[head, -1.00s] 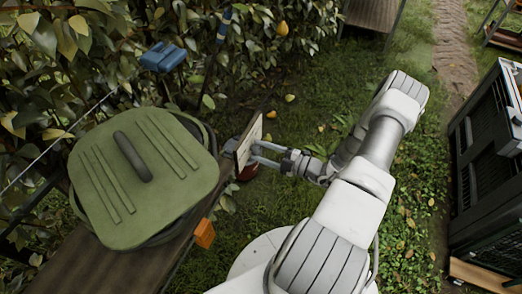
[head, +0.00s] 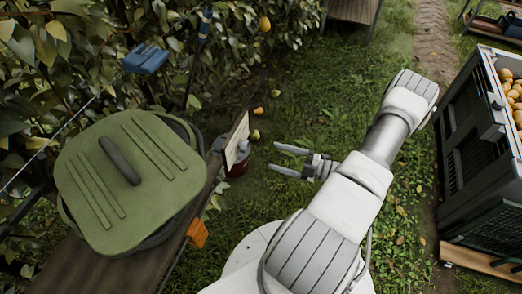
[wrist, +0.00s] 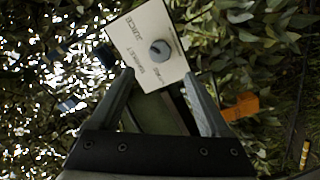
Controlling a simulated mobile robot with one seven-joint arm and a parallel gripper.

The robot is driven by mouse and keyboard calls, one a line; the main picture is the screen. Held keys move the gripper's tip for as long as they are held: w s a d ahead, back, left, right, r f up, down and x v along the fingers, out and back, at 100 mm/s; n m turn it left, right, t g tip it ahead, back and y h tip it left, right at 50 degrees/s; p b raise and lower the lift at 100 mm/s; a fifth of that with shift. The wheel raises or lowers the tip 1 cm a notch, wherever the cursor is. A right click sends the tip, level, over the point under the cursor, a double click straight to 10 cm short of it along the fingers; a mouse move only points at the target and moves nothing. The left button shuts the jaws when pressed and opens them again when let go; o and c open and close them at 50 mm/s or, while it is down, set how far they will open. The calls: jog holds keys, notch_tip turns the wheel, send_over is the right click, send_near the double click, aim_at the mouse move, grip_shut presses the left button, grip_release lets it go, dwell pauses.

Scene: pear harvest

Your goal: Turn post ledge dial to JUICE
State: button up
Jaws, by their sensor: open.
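The dial is a grey round knob (wrist: 160,51) on a pale plate (wrist: 145,28). I cannot tell which label the knob points to. In the head view the plate (head: 236,139) is seen nearly edge-on at the post ledge. My gripper (head: 275,160) is open and empty, a short way right of the plate and apart from it. In the wrist view its fingers (wrist: 158,73) stand either side below the knob.
A green lidded box (head: 90,210) sits on a wooden ledge (head: 95,275) at left. An orange block (head: 197,233) is on the ledge's edge. A dark crate of pears (head: 478,135) stands right. Grass between is open; foliage lies behind the plate.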

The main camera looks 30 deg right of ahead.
jog(key=v, duration=0.7)
dwell(0.4)
